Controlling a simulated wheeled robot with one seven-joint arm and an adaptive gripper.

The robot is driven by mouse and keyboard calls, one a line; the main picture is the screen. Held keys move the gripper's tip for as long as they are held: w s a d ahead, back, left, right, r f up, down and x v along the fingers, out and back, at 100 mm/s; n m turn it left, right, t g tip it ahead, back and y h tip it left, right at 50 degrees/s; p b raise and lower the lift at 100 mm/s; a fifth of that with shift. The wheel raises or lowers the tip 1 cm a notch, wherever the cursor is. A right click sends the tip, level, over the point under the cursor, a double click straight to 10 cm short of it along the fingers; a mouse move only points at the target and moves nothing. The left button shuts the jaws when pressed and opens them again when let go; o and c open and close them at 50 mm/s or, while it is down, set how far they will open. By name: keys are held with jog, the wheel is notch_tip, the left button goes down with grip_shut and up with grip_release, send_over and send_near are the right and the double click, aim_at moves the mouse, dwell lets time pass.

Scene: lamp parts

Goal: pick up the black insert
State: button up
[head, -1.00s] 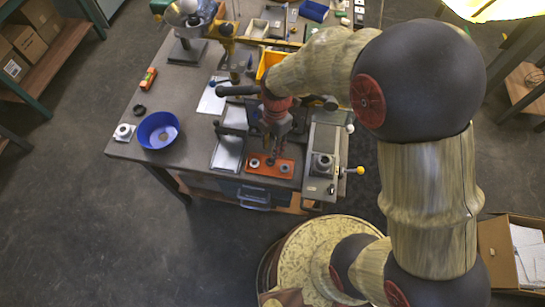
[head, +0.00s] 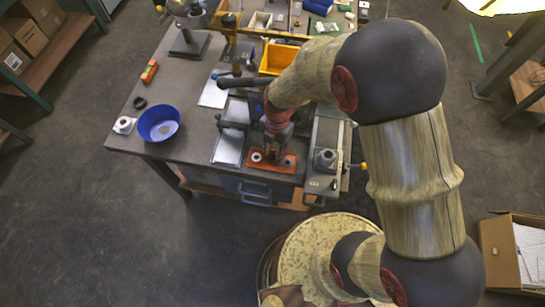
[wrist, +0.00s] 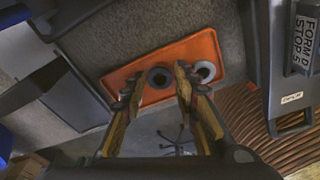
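The orange tray (head: 293,171) lies at the front edge of the bench. It also shows in the wrist view (wrist: 212,50). A dark round piece (wrist: 160,78), which looks like the black insert, sits on the tray between my fingertips. My gripper (wrist: 157,80) is open, with one finger on either side of this piece; I cannot tell if they touch it. A paler grey ring (wrist: 205,72) lies just right of the right finger. In the head view, my gripper (head: 272,157) hides the middle of the tray, and a pale ring (head: 256,157) shows at its left.
A grey fixture (head: 325,160) stands close on the tray's right, and a flat grey tray (head: 228,147) on its left. A blue bowl (head: 159,124), a black ring (head: 140,102) and a yellow bin (head: 278,58) are further off on the bench.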

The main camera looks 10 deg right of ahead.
jog(key=shift+f, duration=0.15)
jog(key=shift+c, duration=1.2)
jog(key=shift+c, duration=1.1)
